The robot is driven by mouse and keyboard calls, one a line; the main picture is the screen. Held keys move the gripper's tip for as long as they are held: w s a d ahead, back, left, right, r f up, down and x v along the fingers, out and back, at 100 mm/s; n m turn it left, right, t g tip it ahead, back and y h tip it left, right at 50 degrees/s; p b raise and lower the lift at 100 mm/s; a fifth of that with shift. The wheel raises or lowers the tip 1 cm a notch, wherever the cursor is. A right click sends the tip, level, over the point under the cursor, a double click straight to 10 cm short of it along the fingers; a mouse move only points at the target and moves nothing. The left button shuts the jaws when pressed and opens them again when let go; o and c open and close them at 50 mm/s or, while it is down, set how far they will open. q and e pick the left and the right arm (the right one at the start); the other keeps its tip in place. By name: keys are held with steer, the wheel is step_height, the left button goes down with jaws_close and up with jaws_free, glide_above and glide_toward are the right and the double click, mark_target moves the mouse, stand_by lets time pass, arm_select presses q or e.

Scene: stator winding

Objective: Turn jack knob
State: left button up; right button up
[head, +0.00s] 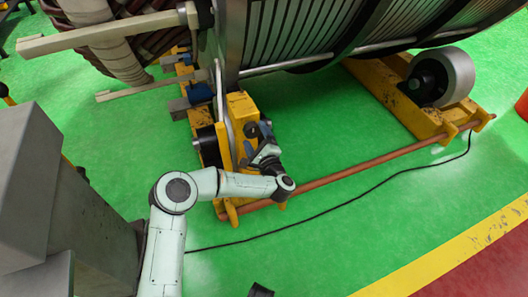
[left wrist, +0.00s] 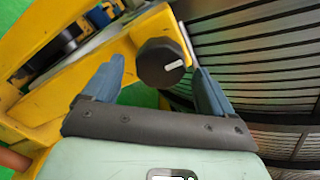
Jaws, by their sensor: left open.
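The jack knob (left wrist: 161,62) is a round black knob with a white mark, set on a yellow jack frame (left wrist: 85,72). In the left wrist view it sits between the blue fingers of my left gripper (left wrist: 160,80), near their tips, with gaps visible on both sides. The gripper is open. In the head view my left gripper (head: 264,150) reaches the yellow jack stand (head: 241,106) below the large stator, and the dark knob (head: 265,129) shows just beside it.
The large ribbed stator (head: 300,30) rises directly behind the jack. A reddish-brown rod (head: 365,163) runs along the floor to a second yellow stand (head: 410,105) with a grey roller (head: 442,77). A black cable (head: 345,203) lies on the open green floor.

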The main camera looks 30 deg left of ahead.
arm_select(q)
steer(key=p+v, duration=0.2)
steer(key=v, duration=0.8)
steer(key=shift+d, duration=0.15)
arm_select(e)
steer(key=shift+t, duration=0.8)
steer(key=w, duration=0.1)
steer(key=w+r, duration=0.1)
steer(key=w, duration=0.1)
steer(key=w+r, duration=0.1)
steer(key=shift+w+a+r, duration=0.25)
